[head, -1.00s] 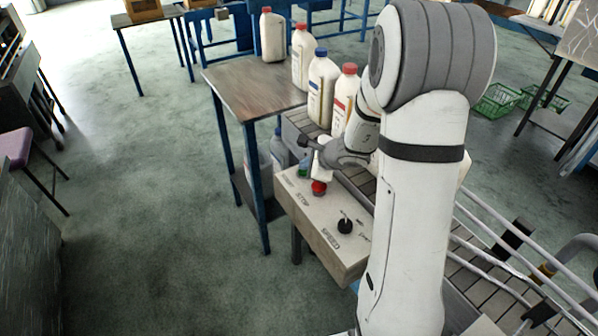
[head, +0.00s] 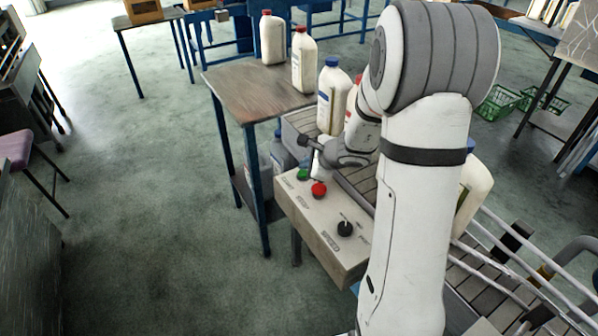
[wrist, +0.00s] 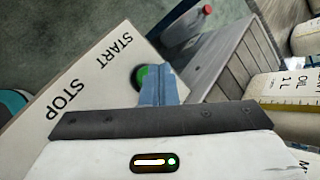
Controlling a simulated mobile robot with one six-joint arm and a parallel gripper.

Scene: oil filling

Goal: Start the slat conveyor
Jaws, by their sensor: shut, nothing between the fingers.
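The control box (head: 326,245) stands at the near end of the slat conveyor (head: 356,186). It carries a green button (head: 302,174), a red button (head: 319,189) and a black knob (head: 345,228). In the wrist view, the green button (wrist: 138,79) sits by the START label, with STOP farther left. My gripper (wrist: 158,84) is shut and empty; its blue fingertips cover the button's right part. In the head view it is just right of the green button; I cannot tell whether it touches. White oil bottles (head: 331,98) stand on the conveyor.
A wooden-topped table (head: 250,88) with blue legs adjoins the conveyor's far end and holds two red-capped bottles (head: 304,62). Another bottle (head: 472,190) and metal rails (head: 520,262) are right of my arm. Open floor lies left.

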